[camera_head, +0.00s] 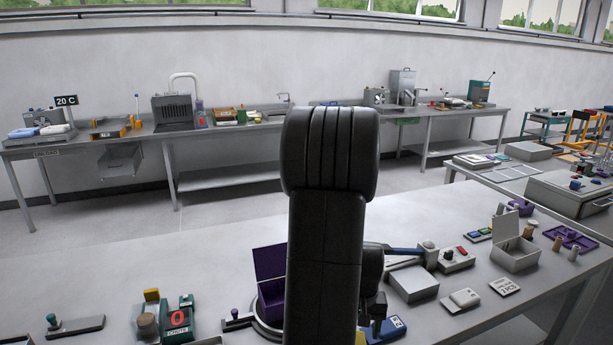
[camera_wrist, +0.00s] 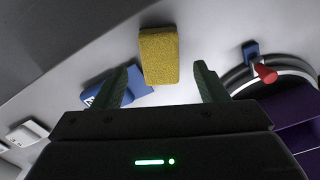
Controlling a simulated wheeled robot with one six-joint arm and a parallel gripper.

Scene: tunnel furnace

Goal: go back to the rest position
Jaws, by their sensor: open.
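My gripper (camera_wrist: 162,76) is open in the wrist view, its two dark fingers apart. A yellow, rough-surfaced block (camera_wrist: 160,52) shows between and beyond the fingertips. A gap shows on each side of it, and I see no finger closed on it. A blue labelled piece (camera_wrist: 132,82) lies behind the left finger. In the head view my dark arm stands upright in the middle and hides the gripper's fingers. The blue labelled piece (camera_head: 386,330) shows at the foot of the arm, on the near table (camera_head: 180,270).
A purple open box (camera_head: 270,262) stands left of my arm, and also shows in the wrist view (camera_wrist: 290,112). A grey lidded box (camera_head: 515,257) and a lever device (camera_head: 455,258) stand right. A green counter (camera_head: 178,322) stands front left. The back bench (camera_head: 235,128) holds equipment.

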